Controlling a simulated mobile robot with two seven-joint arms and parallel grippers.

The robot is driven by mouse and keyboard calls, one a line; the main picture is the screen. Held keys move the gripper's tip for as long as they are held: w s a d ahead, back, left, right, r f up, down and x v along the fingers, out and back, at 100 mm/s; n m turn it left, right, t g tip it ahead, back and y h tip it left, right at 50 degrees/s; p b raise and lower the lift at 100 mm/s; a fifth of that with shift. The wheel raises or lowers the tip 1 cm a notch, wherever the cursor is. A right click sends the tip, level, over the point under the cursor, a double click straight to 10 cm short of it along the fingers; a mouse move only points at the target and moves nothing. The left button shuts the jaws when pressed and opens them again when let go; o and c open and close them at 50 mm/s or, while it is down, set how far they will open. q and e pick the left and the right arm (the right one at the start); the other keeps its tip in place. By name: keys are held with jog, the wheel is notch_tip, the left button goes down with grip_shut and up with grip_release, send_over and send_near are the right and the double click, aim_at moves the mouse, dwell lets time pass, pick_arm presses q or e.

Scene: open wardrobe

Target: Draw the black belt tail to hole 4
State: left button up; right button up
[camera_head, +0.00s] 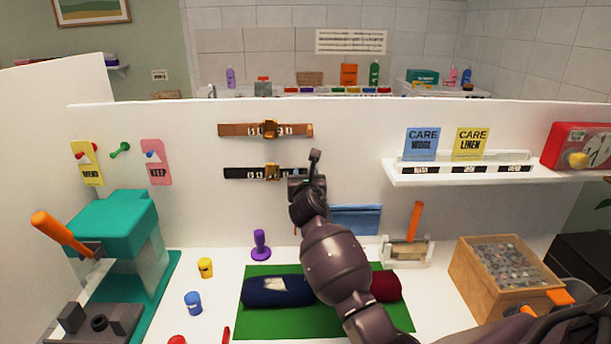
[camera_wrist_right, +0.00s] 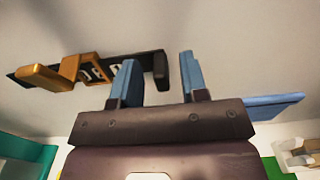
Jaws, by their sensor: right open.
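The black belt (camera_head: 247,173) is fixed level on the white back panel, below the brown belt. It has a gold buckle (camera_head: 271,172) and pale marks along the strap, too small to read. In the right wrist view the black belt (camera_wrist_right: 145,62) runs across the upper left, and its tail end (camera_wrist_right: 161,72) shows between the two blue fingertips. My right gripper (camera_head: 314,168) is open beside the right end of the belt. In the wrist view the right gripper (camera_wrist_right: 158,75) looks empty; I cannot tell whether it touches the tail. My left gripper is not in view.
The brown belt (camera_head: 240,130) hangs just above. A white shelf (camera_head: 440,176) with care cards is to the right. A blue cloth (camera_head: 355,218) is below the gripper. A green mat (camera_head: 270,318) with rolled cloths, a teal press (camera_head: 115,225) and a wooden box (camera_head: 470,285) stand lower down.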

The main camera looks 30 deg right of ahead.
jog(key=shift+w+d, duration=0.2)
jog(key=shift+w, duration=0.15)
grip_shut()
jog(key=shift+d, duration=0.1)
